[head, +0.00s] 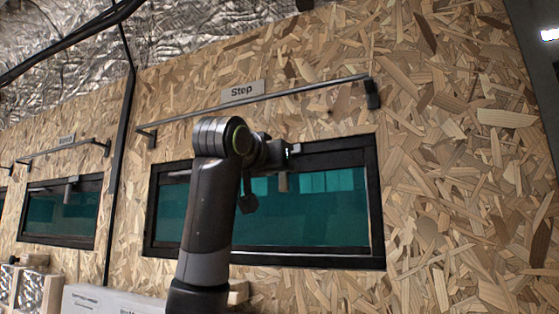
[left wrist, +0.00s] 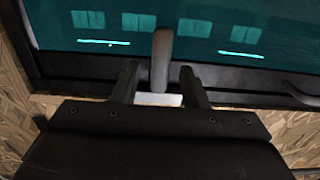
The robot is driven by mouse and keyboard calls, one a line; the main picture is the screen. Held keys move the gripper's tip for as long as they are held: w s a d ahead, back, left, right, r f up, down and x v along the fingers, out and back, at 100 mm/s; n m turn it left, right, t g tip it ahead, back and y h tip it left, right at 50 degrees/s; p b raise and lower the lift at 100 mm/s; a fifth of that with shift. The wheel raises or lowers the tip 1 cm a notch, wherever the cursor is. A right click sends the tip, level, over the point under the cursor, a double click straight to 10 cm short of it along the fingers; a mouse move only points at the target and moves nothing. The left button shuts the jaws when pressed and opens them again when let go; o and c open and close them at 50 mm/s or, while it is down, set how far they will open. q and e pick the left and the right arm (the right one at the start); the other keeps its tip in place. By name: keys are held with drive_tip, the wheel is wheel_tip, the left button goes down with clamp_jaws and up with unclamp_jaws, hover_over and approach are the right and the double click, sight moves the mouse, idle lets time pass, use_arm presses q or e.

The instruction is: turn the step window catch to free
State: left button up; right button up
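The window under the "Step" sign (head: 241,91) has a dark frame and teal glass (head: 325,215). Its catch (head: 283,183) is a small grey-brown handle hanging down from the top frame over the glass. In the left wrist view the catch (left wrist: 162,58) stands between and beyond the two fingertips, with a pale plate at its base. My left gripper (head: 292,150) is at the top frame, right by the catch. In the left wrist view the left gripper (left wrist: 159,74) is open, with gaps on both sides of the catch. Whether it touches is unclear. My right gripper is not in view.
A metal rail (head: 260,98) runs above the window, close over my gripper. A second window (head: 62,212) with a similar catch and rail is at the left. Boxes (head: 100,300) stand low at the left. The chipboard wall at the right is bare.

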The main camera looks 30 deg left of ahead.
use_arm(q)
drive_tip(key=shift+w, duration=0.3)
clamp_jaws()
